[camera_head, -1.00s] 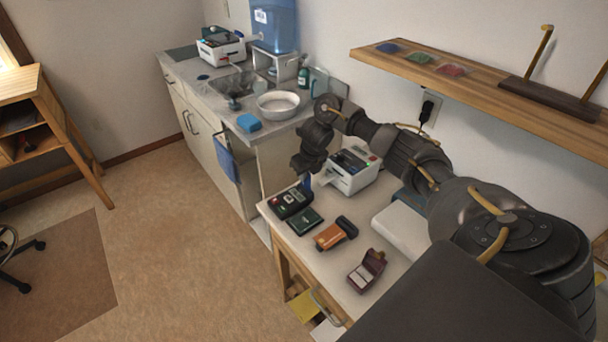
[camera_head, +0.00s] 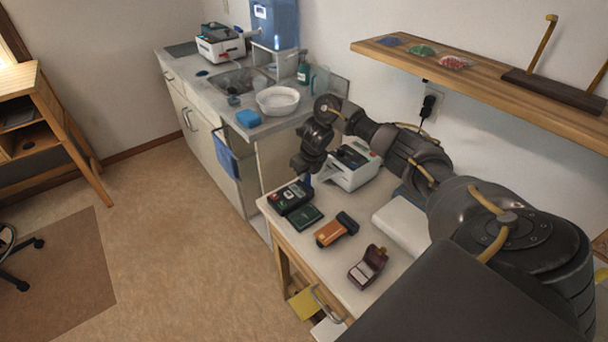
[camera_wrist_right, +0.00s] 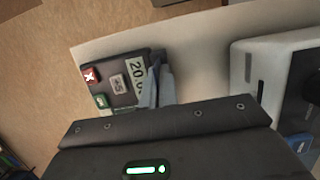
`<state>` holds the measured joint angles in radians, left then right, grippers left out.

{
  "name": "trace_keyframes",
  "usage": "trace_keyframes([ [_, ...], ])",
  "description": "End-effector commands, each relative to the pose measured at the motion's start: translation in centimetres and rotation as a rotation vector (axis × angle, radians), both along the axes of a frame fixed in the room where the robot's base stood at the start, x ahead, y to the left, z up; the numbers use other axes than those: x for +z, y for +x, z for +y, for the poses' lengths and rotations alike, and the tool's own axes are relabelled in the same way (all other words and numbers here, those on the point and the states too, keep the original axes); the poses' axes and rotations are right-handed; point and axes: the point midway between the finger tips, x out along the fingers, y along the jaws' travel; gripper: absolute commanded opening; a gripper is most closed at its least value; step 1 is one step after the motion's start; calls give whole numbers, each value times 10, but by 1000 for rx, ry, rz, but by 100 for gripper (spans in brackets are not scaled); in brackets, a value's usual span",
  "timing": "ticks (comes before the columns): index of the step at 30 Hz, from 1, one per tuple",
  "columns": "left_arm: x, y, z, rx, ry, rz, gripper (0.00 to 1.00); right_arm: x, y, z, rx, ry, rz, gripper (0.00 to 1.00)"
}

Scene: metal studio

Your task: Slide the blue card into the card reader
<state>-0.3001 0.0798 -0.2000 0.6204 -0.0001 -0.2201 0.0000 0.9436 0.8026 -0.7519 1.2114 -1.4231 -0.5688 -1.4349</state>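The card reader (camera_head: 291,198) is a dark box near the left edge of the small table. In the right wrist view the card reader (camera_wrist_right: 117,82) shows a red key, a green key and a display. My right gripper (camera_head: 308,171) points down just beyond the reader's right end. The blue card (camera_head: 308,180) shows as a small blue patch below the gripper. In the wrist view the blue card (camera_wrist_right: 166,86) appears steeply angled at the reader's display end, gripped. I cannot tell whether it is in the slot. My left gripper is not in view.
A white machine (camera_head: 354,167) stands close right of the gripper. A dark green item (camera_head: 304,217), an orange-brown item (camera_head: 336,230) and a maroon case (camera_head: 368,266) lie in front. A wall shelf (camera_head: 490,87) hangs above my right arm.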

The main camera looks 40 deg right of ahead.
Motion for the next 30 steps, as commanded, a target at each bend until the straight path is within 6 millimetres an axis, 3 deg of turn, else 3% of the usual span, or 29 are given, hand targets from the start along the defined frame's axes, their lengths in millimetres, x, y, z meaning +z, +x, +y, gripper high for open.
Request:
trace_keyframes([
  [24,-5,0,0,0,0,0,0,-6,0,0,0,0,0,0],
  [30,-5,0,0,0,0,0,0,-6,0,0,0,0,0,25],
])
